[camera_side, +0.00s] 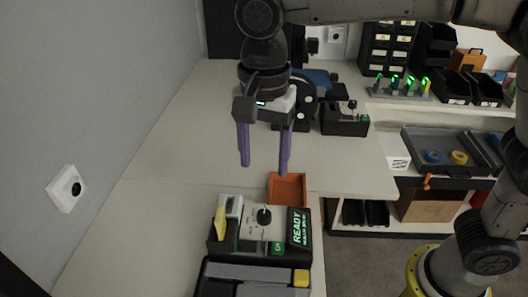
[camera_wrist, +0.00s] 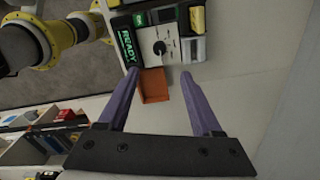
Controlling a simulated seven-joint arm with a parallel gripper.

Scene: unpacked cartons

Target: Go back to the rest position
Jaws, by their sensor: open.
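My gripper (camera_side: 264,168) hangs above the pale bench in the side view, its two purple fingers spread apart with nothing between them. In the wrist view my gripper (camera_wrist: 160,74) also shows open, with the fingertips at either side of a small orange tray. The tray also shows in the wrist view (camera_wrist: 154,87) and looks empty. I cannot tell the exact height of the fingers above it.
The READY device carries a black knob (camera_side: 264,216) and a yellow part (camera_side: 220,222). A small black box (camera_side: 345,118) and a rack with green lights (camera_side: 401,88) stand farther back. A grey tray (camera_side: 447,143) is at right. The bench (camera_side: 180,140) left of my gripper is clear.

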